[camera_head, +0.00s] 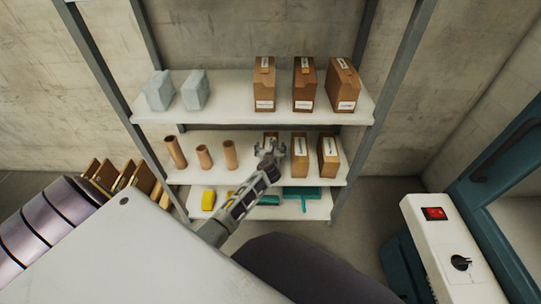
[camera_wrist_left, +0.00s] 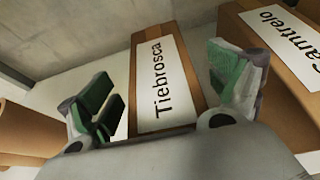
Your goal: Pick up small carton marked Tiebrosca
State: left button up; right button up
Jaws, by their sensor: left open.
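The small carton marked Tiebrosca (camera_wrist_left: 185,68) is brown with a white label and stands between the two fingers of my left gripper (camera_wrist_left: 165,100) in the left wrist view. The gripper is open, with one finger on each side of the carton; whether either finger touches it I cannot tell. In the head view, my left gripper (camera_head: 270,150) is at the middle shelf, in front of the leftmost small carton (camera_head: 270,136), and partly hides it. My right gripper is not seen.
Another carton, with a label ending in "amtrelo" (camera_wrist_left: 285,45), stands close on the right. Two more cartons (camera_head: 300,160) stand on the middle shelf, with several brown tubes (camera_head: 203,157) at left. Larger cartons (camera_head: 304,85) stand on the top shelf (camera_head: 225,112).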

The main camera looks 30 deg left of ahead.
pick_arm(q)
jog(key=shift+c, duration=0.5)
jog(key=c, duration=1.9)
jog(key=shift+r, duration=0.15)
